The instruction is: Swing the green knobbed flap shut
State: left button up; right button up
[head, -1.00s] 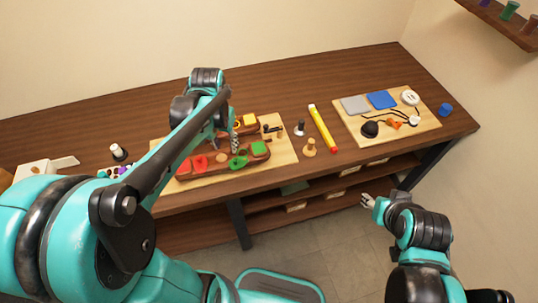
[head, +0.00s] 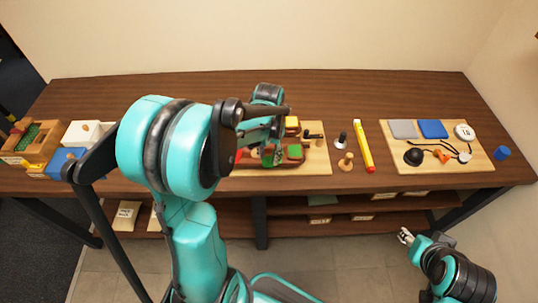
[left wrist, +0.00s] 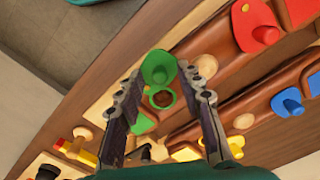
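The green knobbed flap (left wrist: 158,66) shows in the left wrist view between my left fingertips. It sits beside a green-rimmed round hole (left wrist: 163,99) in the brown wooden piece (left wrist: 225,78), and the hole is uncovered. My left gripper (left wrist: 161,78) is open, with one finger on each side of the flap; I cannot tell whether they touch it. In the head view the left gripper (head: 268,156) is over the brown piece, and my arm hides much of it. My right gripper (head: 405,237) is far off, in front of the table; its fingers are too small to judge.
A red flap (left wrist: 254,28) and a blue flap (left wrist: 288,103) are near the left gripper. Pegs (head: 345,161) and a yellow tube (head: 363,146) stand or lie to the right. Another board (head: 400,165) holds cables and pads. The table's back strip is clear.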

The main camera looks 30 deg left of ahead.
pick_arm(q)
grip_shut()
jog(key=m, duration=0.3)
jog(key=w+m, duration=0.1)
jog(key=shift+a, duration=0.4)
jog(key=m, duration=0.2)
jog(key=w+m, duration=0.1)
jog(key=m, duration=0.2)
jog(key=shift+w+a, duration=0.15)
jog(key=m, duration=0.2)
jog(key=w+m, duration=0.1)
jog(key=m, duration=0.3)
jog(key=shift+w+d, duration=0.25)
jog(key=shift+w, duration=0.15)
jog(key=m, duration=0.4)
jog(key=w+d+m, duration=0.1)
jog(key=shift+m, duration=0.4)
